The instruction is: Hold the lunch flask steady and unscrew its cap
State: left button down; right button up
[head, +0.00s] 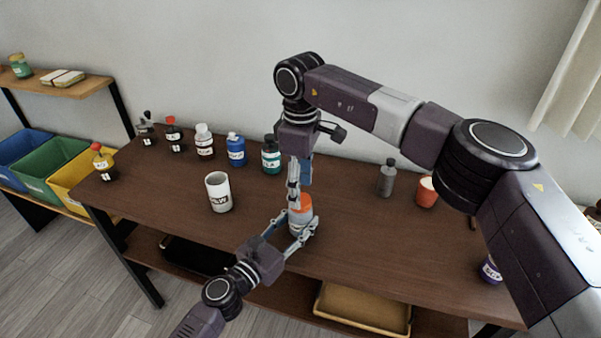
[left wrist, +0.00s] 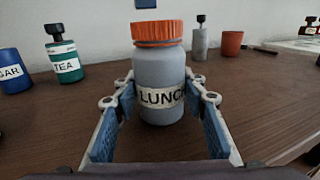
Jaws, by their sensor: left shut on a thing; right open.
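The lunch flask (head: 302,222) stands upright on the brown table, grey-blue with a ribbed orange cap (head: 302,203). In the left wrist view the flask (left wrist: 158,72) has a white label reading LUNCH, and the orange cap (left wrist: 158,33) sits on its top. My left gripper (head: 297,227) is shut on the flask's body, one finger on each side at about label height. My right gripper (head: 299,178) is open and points down just above the cap. A bit of blue shows above the cap in the left wrist view. Whether the right fingers touch the cap is unclear.
A white mug (head: 218,192) stands left of the flask. Several labelled bottles line the back, including a teal one (head: 271,154) and a blue one (head: 236,149). A grey bottle (head: 387,177) and an orange cup (head: 427,192) stand at right, near my right arm.

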aim_at(306, 200)
jog(key=shift+f, duration=1.4)
jog(key=shift+c, duration=0.4)
